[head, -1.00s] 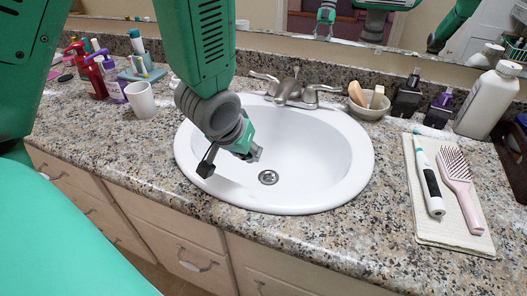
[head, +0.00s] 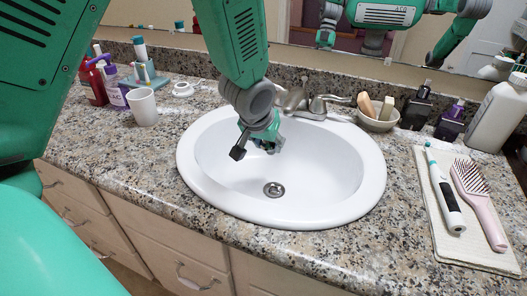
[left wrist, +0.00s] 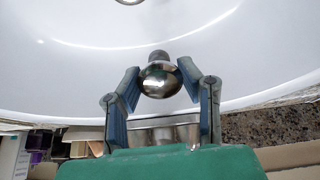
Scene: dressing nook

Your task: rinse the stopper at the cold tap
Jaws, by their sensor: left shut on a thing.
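My left gripper (head: 268,146) is over the back of the white sink (head: 203,185), close in front of the tap. In the left wrist view its fingers (left wrist: 160,84) are shut on the stopper (left wrist: 160,80), a shiny metal dome with a darker stem. The stopper is hidden in the head view. The metal tap's right handle (head: 331,99) shows in the head view, while my arm hides much of its spout and left side. I see no running water. The open drain (head: 274,189) lies in the bowl below. My right gripper is not in view.
A white cup (head: 142,107) and bottles (head: 114,88) stand at left. A soap dish (head: 378,119), dark bottles (head: 451,121) and a large white bottle (head: 497,115) stand at right. A toothbrush and a hairbrush (head: 481,205) lie on a towel (head: 455,248). The front counter is clear.

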